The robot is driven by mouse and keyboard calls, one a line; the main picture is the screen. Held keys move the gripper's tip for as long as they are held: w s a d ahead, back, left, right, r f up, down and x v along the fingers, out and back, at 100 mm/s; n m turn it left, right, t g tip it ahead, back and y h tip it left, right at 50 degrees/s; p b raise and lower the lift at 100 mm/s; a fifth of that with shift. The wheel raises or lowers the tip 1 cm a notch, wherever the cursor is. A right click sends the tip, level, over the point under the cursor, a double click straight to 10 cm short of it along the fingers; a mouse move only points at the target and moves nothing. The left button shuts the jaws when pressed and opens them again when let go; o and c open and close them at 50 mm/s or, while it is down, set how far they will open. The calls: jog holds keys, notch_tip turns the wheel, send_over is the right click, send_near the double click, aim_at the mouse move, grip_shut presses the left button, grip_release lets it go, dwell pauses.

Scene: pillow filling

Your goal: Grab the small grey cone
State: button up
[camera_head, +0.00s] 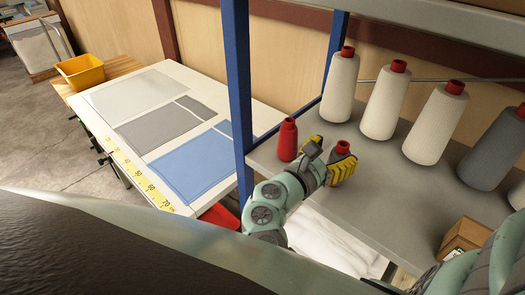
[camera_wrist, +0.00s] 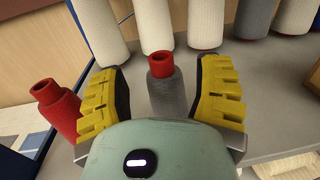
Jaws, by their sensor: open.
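The small grey cone (camera_wrist: 167,93) has a red top and stands upright on the grey shelf (camera_head: 388,175). In the wrist view it sits between the two yellow fingers of my gripper (camera_wrist: 163,97), with a gap on each side. In the head view my gripper (camera_head: 327,163) is at the shelf's left part, and only the red top (camera_head: 342,147) of the cone shows clearly; its body is mostly hidden behind a finger. My gripper is open. A small red cone (camera_head: 287,140) stands just left of it, also seen in the wrist view (camera_wrist: 58,108).
Tall white cones (camera_head: 340,88) and a large grey cone (camera_head: 498,150) stand in a row behind. A blue post (camera_head: 237,80) rises at the shelf's left end. A cardboard box (camera_head: 464,238) lies at the right. An upper shelf (camera_head: 440,20) hangs overhead.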

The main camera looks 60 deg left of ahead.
aim_at(347, 143)
jog(key=w, duration=0.1)
jog(key=w+p, duration=0.1)
jog(key=w, duration=0.1)
jog(key=w+p, duration=0.1)
jog(key=w, duration=0.1)
jog(key=shift+w+a+r, duration=0.15)
jog(key=shift+w+a, duration=0.1)
jog(key=shift+a, duration=0.1)
jog(key=shift+w, duration=0.2)
grip_shut()
dwell(0.5)
